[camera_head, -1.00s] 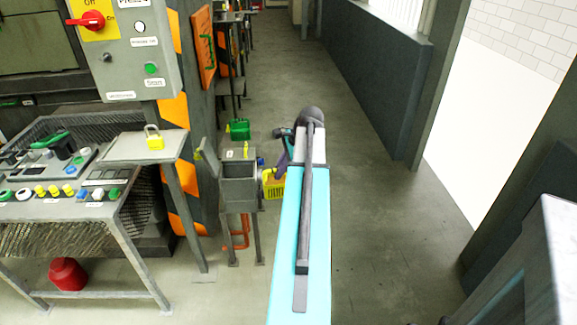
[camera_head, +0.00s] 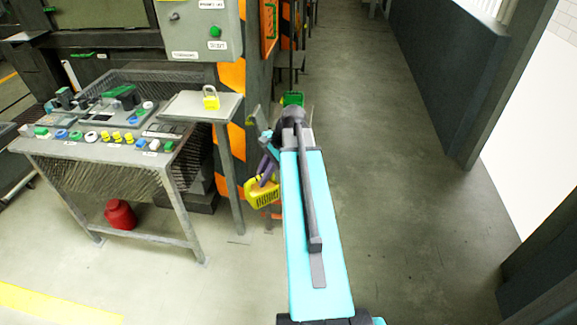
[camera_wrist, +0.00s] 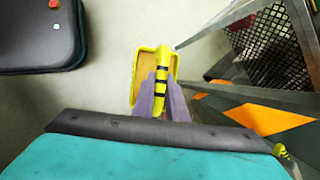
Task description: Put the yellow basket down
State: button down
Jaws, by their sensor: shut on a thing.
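The yellow basket (camera_head: 262,196) hangs at the end of my arm, left of the cyan arm link in the head view. My gripper (camera_head: 262,176) is above it, partly hidden by my arm. In the wrist view my gripper's purple fingers (camera_wrist: 161,98) are shut on the handle of the yellow basket (camera_wrist: 137,70), which has dark bands. The basket is seen from above, with a brownish inside, and pale floor shows around it. How high it is above the floor I cannot tell.
A metal console table (camera_head: 165,173) with coloured buttons stands at left, a small stand (camera_head: 198,106) with a yellow padlock beside it. A red canister (camera_head: 120,214) is under the table. Open floor (camera_head: 405,225) lies right of my arm. The wrist view shows a dark rounded box (camera_wrist: 40,45).

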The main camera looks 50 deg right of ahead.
jog(key=w+a+f+n+g, duration=0.1)
jog(key=w+a+n, duration=0.2)
jog(key=a, duration=0.7)
jog(key=w+a+f+n+g+p, duration=0.1)
jog(key=w+a+n, duration=0.2)
jog(key=a, duration=0.8)
jog(key=w+a+f+n+g+y, duration=0.1)
jog(key=w+a+n, duration=0.2)
jog(key=a, duration=0.8)
jog(key=shift+w+g+p, duration=0.15)
jog(key=shift+g+p, duration=0.2)
jog(key=shift+g, duration=0.05)
jog(key=shift+d+f, duration=0.1)
